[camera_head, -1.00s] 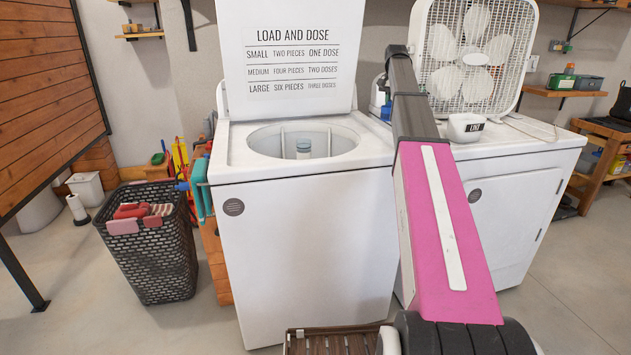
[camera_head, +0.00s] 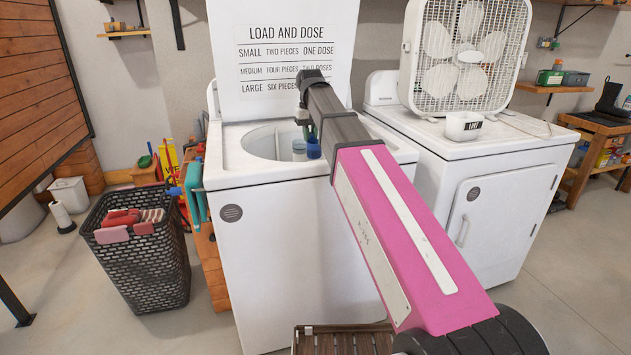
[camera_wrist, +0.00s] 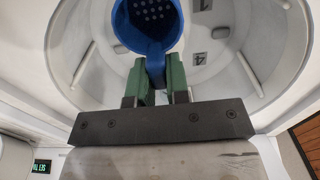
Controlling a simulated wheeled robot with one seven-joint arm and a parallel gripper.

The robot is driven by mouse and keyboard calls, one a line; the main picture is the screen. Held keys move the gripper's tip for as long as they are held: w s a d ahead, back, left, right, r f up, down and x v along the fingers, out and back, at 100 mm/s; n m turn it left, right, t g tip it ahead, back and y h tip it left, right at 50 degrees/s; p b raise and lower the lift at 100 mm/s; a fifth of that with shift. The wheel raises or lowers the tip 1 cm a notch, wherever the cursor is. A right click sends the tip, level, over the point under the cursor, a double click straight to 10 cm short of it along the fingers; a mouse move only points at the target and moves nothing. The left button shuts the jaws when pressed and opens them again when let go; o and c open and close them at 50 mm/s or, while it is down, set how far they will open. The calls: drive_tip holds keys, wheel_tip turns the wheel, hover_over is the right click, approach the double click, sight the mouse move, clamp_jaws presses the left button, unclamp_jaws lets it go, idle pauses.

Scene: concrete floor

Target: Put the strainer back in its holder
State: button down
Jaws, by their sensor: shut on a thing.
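The blue strainer (camera_head: 313,147) hangs from my gripper over the open washer tub. In the wrist view the strainer (camera_wrist: 147,22) is a blue cup with pale holes in its base. My gripper (camera_wrist: 161,68) has green fingers shut on the strainer's blue handle. In the head view my gripper (camera_head: 303,118) is partly hidden by my arm. A pale post (camera_head: 298,148) with a bluish top stands in the tub, just left of the strainer; I cannot tell if it is the holder or whether they touch.
The white washer (camera_head: 290,255) has its lid (camera_head: 225,60) raised behind my gripper. The tub rim (camera_head: 228,155) surrounds the opening. A dryer (camera_head: 510,200) with a box fan (camera_head: 462,65) and a white lint bin (camera_head: 455,125) stands at right. A laundry basket (camera_head: 140,270) is at left.

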wheel_tip(320, 180, down, 10)
idle(0.6)
drive_tip(key=c, duration=1.1)
unclamp_jaws()
drive_tip(key=shift+f, duration=0.1)
wheel_tip(320, 180, up, 12)
drive_tip(key=shift+r, duration=0.15)
